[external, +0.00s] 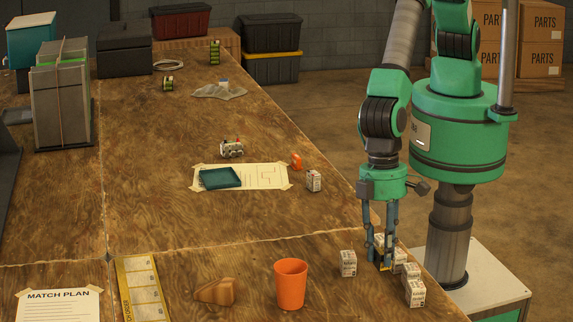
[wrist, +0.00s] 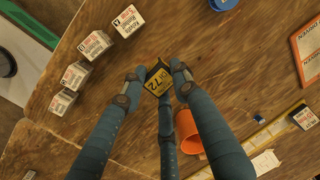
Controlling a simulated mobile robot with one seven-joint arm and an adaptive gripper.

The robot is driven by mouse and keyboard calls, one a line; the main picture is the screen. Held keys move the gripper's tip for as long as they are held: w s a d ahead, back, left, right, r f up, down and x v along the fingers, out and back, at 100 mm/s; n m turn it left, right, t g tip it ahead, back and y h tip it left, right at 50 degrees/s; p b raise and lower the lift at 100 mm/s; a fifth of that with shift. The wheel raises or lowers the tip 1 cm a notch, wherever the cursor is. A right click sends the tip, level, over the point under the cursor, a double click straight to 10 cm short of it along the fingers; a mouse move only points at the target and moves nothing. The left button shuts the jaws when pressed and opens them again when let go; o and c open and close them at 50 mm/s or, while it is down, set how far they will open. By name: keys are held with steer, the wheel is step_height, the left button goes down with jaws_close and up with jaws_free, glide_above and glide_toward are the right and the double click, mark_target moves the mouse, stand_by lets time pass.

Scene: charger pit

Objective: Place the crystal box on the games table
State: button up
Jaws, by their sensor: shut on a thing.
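My gripper (external: 382,258) points down over the near right edge of the plywood table (external: 160,120). It is shut on a small dark box with a yellow label (wrist: 158,79) reading "CH 72", which I take to be the crystal box. The box shows only partly between the fingers in the external view (external: 384,265). In the wrist view the fingertips (wrist: 155,78) press on its sides. I cannot tell whether it touches the tabletop. No table in view is marked as the games table.
Several small white cartons (external: 415,292) stand close around my gripper. An orange cup (external: 291,284) and a brown wedge (external: 216,291) stand to the left. The table's middle has bare room.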

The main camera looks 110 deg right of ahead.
steer(key=shift+f, duration=3.1)
steer(key=shift+f+b, duration=0.4)
steer(key=shift+f, duration=1.5)
steer(key=shift+f, duration=0.2)
steer(key=o, duration=0.9)
steer(key=shift+r, duration=0.15)
steer(key=r, duration=0.4)
steer(key=d+r, duration=0.1)
steer(key=r, duration=0.3)
steer(key=r+p, duration=0.1)
steer(key=r, duration=0.3)
steer(key=shift+d, duration=0.4)
